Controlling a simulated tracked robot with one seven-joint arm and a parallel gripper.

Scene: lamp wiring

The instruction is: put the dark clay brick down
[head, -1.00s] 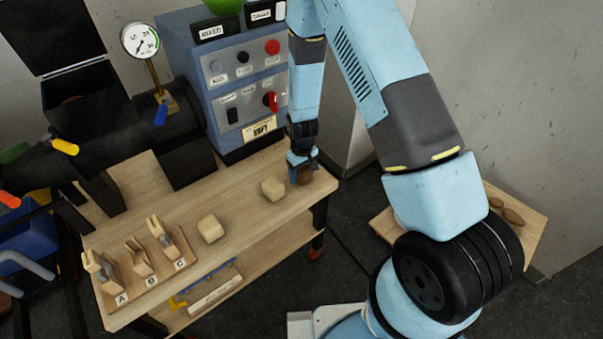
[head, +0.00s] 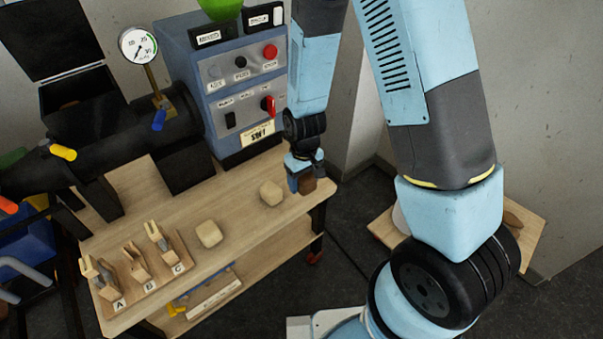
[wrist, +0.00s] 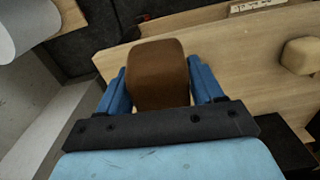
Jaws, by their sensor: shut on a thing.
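The dark clay brick (head: 307,184) is a brown, rounded block at the right end of the wooden table (head: 245,215). My gripper (head: 302,177) is shut on it. In the wrist view, the brick (wrist: 158,75) sits between the two blue fingers of my gripper (wrist: 160,85), one on each side. The brick is at or just above the table top; I cannot tell whether it touches. Its far side and underside are hidden.
Two pale clay blocks (head: 271,193) (head: 209,233) lie on the table to the left. A wooden rack marked A, B, C (head: 140,268) stands at the front left. The blue control box (head: 238,90) rises behind. Bare wood lies between the blocks and table edge.

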